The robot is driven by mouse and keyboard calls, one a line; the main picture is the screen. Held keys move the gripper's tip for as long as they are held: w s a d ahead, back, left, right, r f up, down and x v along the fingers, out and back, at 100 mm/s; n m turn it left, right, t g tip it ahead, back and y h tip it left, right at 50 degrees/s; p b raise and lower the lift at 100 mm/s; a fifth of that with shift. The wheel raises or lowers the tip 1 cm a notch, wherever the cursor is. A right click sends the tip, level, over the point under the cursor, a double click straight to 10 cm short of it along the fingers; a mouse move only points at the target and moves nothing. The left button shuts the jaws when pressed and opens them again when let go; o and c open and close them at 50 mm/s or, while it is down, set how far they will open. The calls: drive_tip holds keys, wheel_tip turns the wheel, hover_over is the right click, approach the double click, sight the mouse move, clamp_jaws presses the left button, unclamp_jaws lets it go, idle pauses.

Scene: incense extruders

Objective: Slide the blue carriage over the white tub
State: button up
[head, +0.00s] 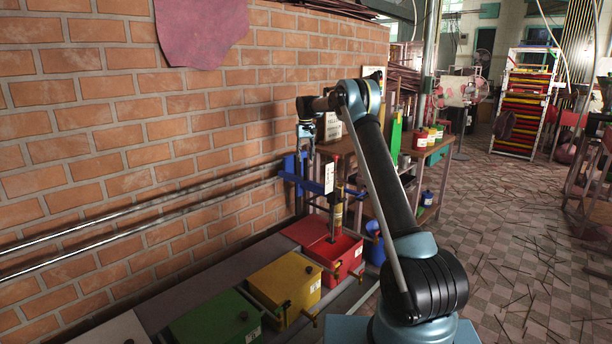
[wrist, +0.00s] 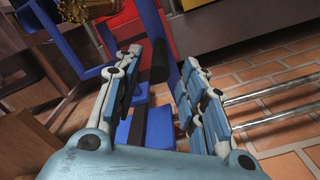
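The blue carriage (head: 290,178) sits on two metal rails along the brick wall, with its column above the red tub (head: 340,254). The white tub (head: 112,329) is at the bottom left of the head view, partly cut off by the frame edge. My gripper (head: 306,133) is at the upper part of the carriage, small in the head view. In the wrist view my gripper (wrist: 160,58) has its two fingers apart. Blue carriage parts (wrist: 151,125) and a black upright handle (wrist: 159,62) show between them. I cannot tell whether the fingers touch the handle.
A yellow tub (head: 285,285) and a green tub (head: 215,320) stand between the red and white tubs. The rails (head: 140,206) run left along the brick wall (head: 110,120) and look clear. A wooden workbench (head: 435,150) stands behind my arm.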

sight(306, 180)
wheel_tip(306, 180, down, 9)
drive_tip(key=shift+r, duration=0.1)
idle(0.3)
clamp_jaws()
